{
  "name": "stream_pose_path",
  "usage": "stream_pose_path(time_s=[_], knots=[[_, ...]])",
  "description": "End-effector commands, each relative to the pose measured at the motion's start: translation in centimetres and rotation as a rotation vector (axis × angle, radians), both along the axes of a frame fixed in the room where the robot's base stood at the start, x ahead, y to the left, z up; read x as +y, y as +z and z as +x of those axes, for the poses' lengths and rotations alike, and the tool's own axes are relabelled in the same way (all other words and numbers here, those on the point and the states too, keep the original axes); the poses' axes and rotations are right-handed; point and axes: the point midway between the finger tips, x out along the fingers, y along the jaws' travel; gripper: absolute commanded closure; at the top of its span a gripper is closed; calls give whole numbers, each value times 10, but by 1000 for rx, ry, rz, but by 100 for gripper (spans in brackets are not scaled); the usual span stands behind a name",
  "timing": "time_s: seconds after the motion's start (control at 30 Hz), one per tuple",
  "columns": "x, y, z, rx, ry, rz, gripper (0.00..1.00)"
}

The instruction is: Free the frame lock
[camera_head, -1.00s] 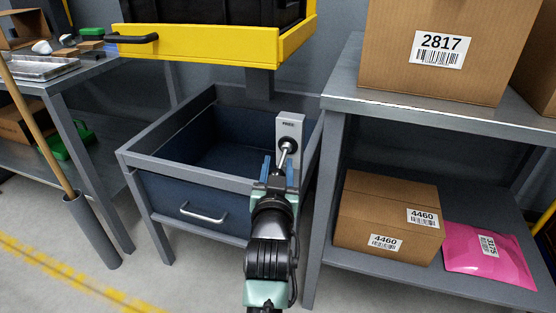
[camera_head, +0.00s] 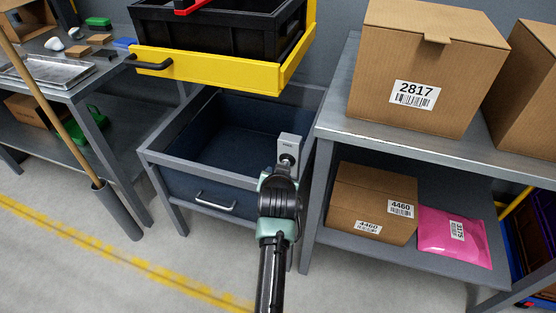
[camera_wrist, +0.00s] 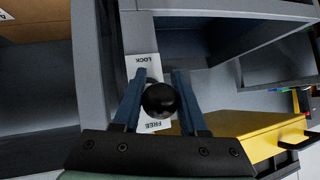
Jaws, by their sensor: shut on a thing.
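The frame lock is a light grey plate (camera_head: 290,147) on the front right corner of a grey frame stand. In the wrist view the plate (camera_wrist: 143,68) has LOCK at its top end and FREE at its lower end, both upside down. A lever with a round black knob (camera_wrist: 160,101) sticks out from it and covers part of the plate. My gripper (camera_wrist: 160,80) has its two blue fingers shut on the lever knob, one on each side. In the head view my gripper (camera_head: 279,172) is mostly hidden behind my own wrist.
A yellow tray (camera_head: 215,72) with a black crate (camera_head: 225,45) stands above the blue-grey bin (camera_head: 225,130). A shelf unit (camera_head: 430,148) with cartons and a pink parcel (camera_head: 452,236) is close on the right. A workbench and a leaning pole (camera_head: 50,90) are left.

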Motion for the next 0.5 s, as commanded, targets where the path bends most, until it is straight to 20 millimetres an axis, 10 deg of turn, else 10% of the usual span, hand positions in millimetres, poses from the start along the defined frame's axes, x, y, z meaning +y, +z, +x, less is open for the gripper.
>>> stream_pose_path(time_s=[0.5], knots=[[0, 9, -1, 196, 0, 64, 100]])
